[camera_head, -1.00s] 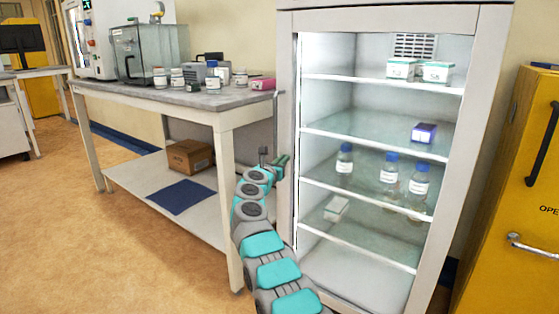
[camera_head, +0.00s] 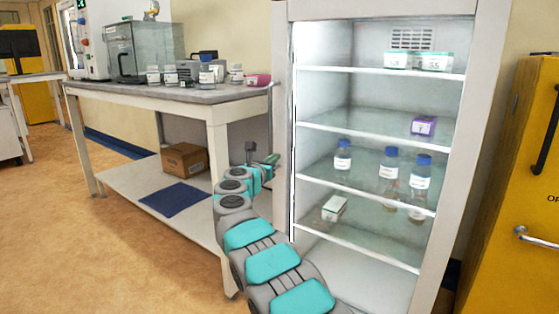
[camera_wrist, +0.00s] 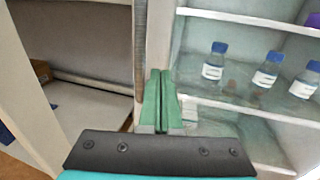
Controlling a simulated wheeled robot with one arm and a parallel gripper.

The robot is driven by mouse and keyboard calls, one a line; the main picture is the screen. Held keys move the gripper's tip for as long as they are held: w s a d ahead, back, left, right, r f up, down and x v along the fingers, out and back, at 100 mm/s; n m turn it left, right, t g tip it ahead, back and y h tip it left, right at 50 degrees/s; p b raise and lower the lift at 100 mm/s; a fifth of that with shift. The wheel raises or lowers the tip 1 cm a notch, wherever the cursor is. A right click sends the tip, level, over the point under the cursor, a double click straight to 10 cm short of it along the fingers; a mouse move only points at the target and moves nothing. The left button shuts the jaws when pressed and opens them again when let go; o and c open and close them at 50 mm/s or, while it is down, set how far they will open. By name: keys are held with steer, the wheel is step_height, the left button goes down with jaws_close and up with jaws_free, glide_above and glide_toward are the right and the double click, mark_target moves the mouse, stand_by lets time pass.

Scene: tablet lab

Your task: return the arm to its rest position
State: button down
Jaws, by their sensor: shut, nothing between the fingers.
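My gripper (camera_head: 271,159) is shut and empty in the head view, at the end of my grey and teal arm, just left of the open cabinet's left side wall. In the wrist view, my gripper (camera_wrist: 160,73) shows its two green fingers pressed together with nothing between them. The fingers point toward the cabinet's front left edge (camera_wrist: 155,35). I cannot tell whether they touch it.
The lit cabinet (camera_head: 283,120) holds blue-capped bottles (camera_head: 389,172) and small boxes on its shelves. A bench (camera_head: 150,92) with jars stands left, a cardboard box (camera_head: 184,159) and blue mat (camera_head: 174,196) on its lower shelf. A yellow cabinet (camera_head: 520,180) stands right. Open floor lies at left.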

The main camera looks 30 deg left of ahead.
steer(key=shift+s+d+f, duration=0.1)
steer(key=shift+s+d, duration=0.05)
steer(key=shift+s, duration=1.4)
